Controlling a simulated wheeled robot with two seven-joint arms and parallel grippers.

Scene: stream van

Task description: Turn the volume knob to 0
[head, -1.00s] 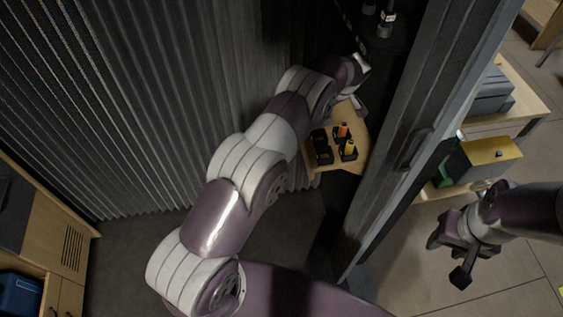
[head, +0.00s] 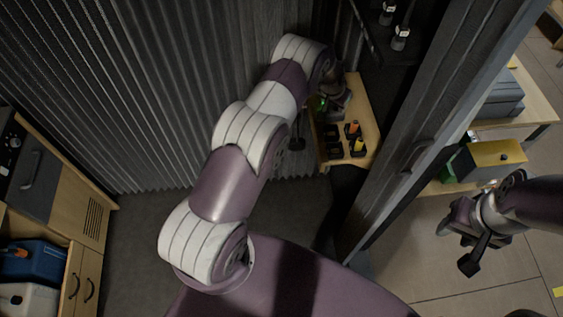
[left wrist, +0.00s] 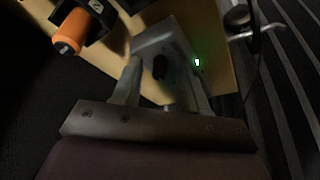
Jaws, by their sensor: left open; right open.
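A grey box (left wrist: 168,42) with a small black knob (left wrist: 160,66) and a lit green light stands on a wooden shelf in the left wrist view. I cannot read the knob's setting. My left gripper (left wrist: 164,82) is open, its two fingers at either side of the knob; I cannot tell if they touch it. In the head view my left gripper (head: 328,101) is over the shelf beside the green glow, and my arm hides most of the box. My right gripper (head: 462,222) is open and empty over the floor at the right.
Black holders with orange- and yellow-handled tools (head: 352,132) stand on the wooden shelf (head: 367,115), close to my left gripper. A dark door (head: 410,150) stands between my arms. A dark curtain (head: 140,90) hangs at the left. A yellow-topped box (head: 490,152) is at the right.

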